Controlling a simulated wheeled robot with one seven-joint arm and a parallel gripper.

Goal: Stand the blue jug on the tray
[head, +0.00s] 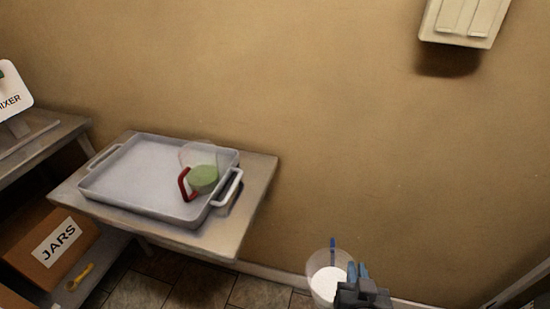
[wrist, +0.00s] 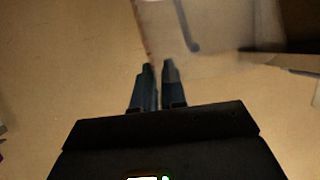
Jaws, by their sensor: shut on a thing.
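The blue jug (head: 322,283) is a clear vessel with a blue handle and white contents. It is low in the head view, right of the table, and looks upright. My gripper (head: 358,271) is at its right side. In the wrist view, the jug's clear wall (wrist: 225,35) and dark blue handle show just beyond the fingertips of my gripper (wrist: 157,66), which are close together on the wall. The grey tray (head: 135,172) lies on the table at left. A clear jug with a red handle and green contents (head: 204,179) stands in its right part.
The table (head: 258,178) has a narrow bare strip right of the tray. The tray's left and middle are free. A box marked JARS (head: 40,262) sits below, left. A mixer sign (head: 14,92) stands on another table. A pale wall box (head: 462,20) hangs upper right.

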